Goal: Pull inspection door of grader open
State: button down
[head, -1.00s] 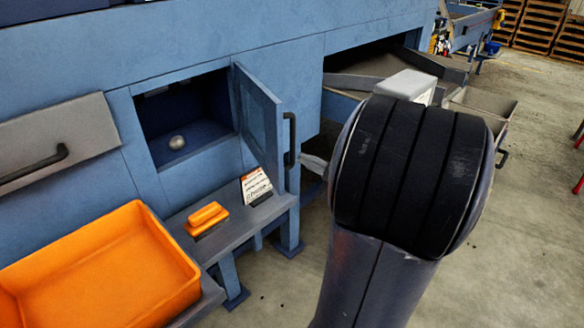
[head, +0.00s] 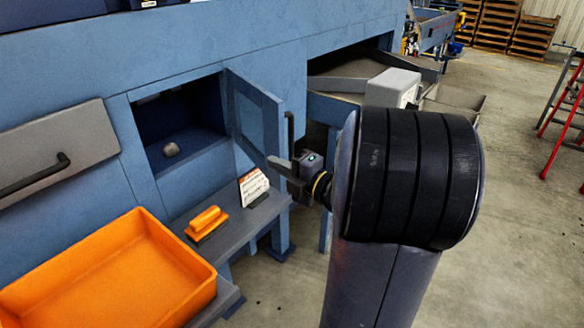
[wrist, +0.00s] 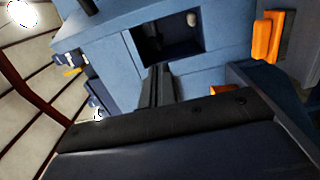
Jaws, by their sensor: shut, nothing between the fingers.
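The blue inspection door (head: 254,112) stands swung out from the right side of its opening, with a window panel in it and a dark vertical bar handle (head: 290,130) on its outer side. The dark compartment (head: 205,118) behind it is exposed, with a potato-like lump (head: 170,149) on its floor. The opening also shows in the wrist view (wrist: 158,50). My gripper (head: 275,163) is shut and empty by the door's lower free edge, below the handle. I cannot tell whether it touches the door. Its dark fingers show in the wrist view (wrist: 159,82).
A grey ledge (head: 228,222) below the opening carries an orange-handled brush (head: 207,222) and a small printed card (head: 253,186). An orange bin (head: 115,275) is at lower left. A grey panel with a handle (head: 60,150) is left.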

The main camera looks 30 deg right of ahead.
aim_at(281, 154)
jog(key=w+d+p, duration=0.1)
jog(key=w, duration=0.1)
jog(key=w+d+p, duration=0.1)
jog(key=shift+w, duration=0.35)
jog(key=shift+d, duration=0.4)
jog(key=d+b, duration=0.1)
jog(key=d, duration=0.8)
jog(key=shift+w+b, duration=0.35)
jog(key=shift+b, duration=0.05)
